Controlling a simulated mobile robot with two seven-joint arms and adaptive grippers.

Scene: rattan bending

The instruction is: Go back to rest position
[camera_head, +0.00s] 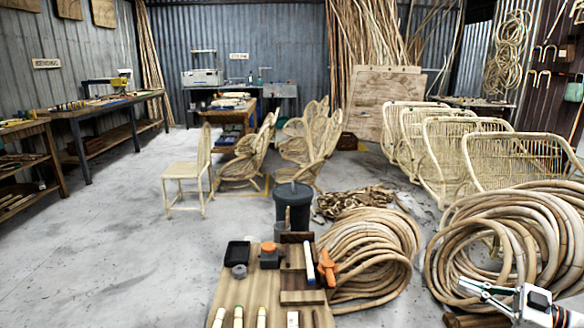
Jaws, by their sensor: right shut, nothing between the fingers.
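My right gripper (472,288) shows at the bottom right edge of the head view, with its black and silver fingers pointing left. It is shut and empty. It is in front of a large coil of rattan (462,232); I cannot tell whether it touches the coil. My left gripper is not in view.
A wooden bench (232,297) with small tools, an orange clamp (327,267) and a black tray (237,254) is at the bottom centre. Another rattan coil (372,250) and a dark bin (293,207) stand beyond it. Rattan chairs (188,172) stand further back. The floor at left is clear.

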